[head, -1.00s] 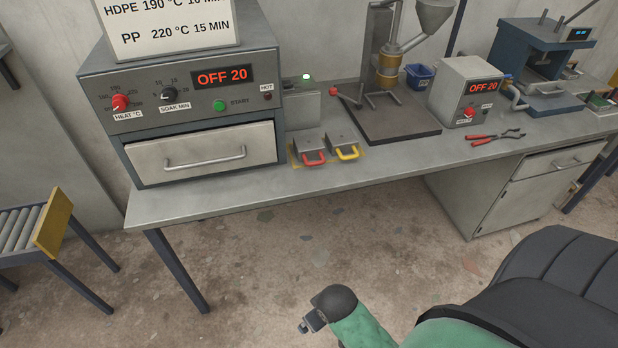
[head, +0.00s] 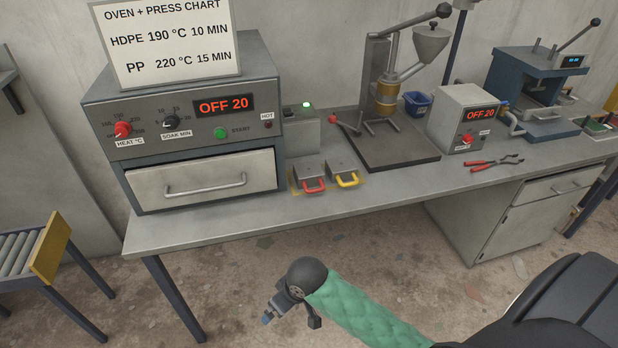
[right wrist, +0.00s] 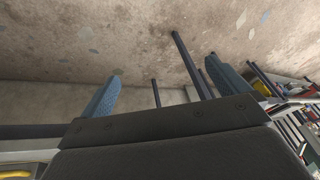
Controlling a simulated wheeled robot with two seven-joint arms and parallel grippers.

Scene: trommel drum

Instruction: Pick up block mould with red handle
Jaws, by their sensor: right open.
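The block mould with the red handle (head: 308,174) is a small grey block on the workbench, near its front edge, in the head view. Its red handle faces the front edge. A like mould with a yellow handle (head: 341,168) sits just to its right. My right gripper (head: 290,318) is in front of the bench, over the floor in the picture and well apart from the moulds. In the right wrist view its two blue fingers (right wrist: 165,90) are spread with nothing between them. My left gripper is not in view.
The oven (head: 195,125) with its drawer shut stands left of the moulds. An injection press on a dark base (head: 395,155), a control box (head: 465,118) and red-handled pliers (head: 495,162) are to the right. The bench (head: 225,222) is clear in front of the oven.

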